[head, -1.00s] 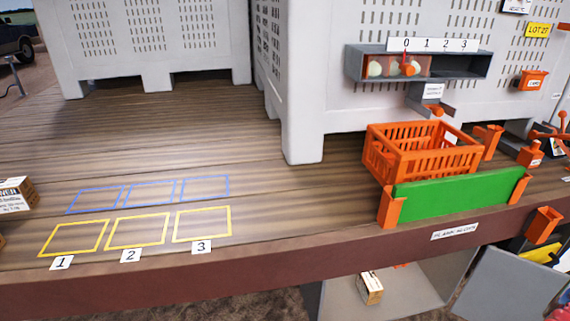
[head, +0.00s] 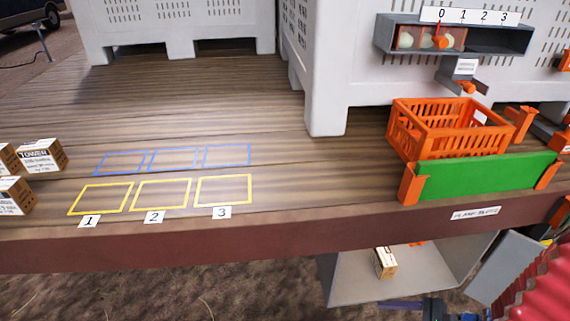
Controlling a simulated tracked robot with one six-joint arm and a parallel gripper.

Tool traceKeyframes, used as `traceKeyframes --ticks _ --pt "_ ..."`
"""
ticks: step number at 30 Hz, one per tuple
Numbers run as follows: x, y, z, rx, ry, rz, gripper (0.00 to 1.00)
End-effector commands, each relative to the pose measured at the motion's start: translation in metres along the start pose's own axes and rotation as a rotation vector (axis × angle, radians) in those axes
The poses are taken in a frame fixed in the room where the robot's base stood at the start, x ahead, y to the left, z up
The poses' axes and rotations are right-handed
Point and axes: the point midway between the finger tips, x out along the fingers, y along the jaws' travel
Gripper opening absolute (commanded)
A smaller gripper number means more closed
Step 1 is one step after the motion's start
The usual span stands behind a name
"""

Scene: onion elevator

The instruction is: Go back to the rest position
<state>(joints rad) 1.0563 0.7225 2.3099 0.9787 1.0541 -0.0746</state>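My gripper does not show clearly in the head view. A red ribbed part and a small dark piece at the bottom right edge are cut off, and I cannot tell what they belong to. On the wooden deck (head: 300,185) lie yellow outlined squares (head: 163,194) numbered 1, 2 and 3, with blue outlined squares (head: 173,159) behind them. All these squares are empty. An orange crate (head: 430,150) stands at the right behind a green panel (head: 485,178).
Small cardboard boxes (head: 42,155) stand at the left edge. A grey rack (head: 500,40) numbered 0 to 3 is on the large grey bin (head: 340,60). Below the deck edge, a grey open container (head: 350,285) holds a small box (head: 385,262). The middle deck is clear.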

Motion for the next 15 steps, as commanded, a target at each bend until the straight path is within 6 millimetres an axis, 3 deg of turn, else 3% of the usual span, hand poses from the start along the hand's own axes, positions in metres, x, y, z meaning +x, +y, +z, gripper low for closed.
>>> traceKeyframes --ticks 15 --pt "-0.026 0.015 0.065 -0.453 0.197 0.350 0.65"
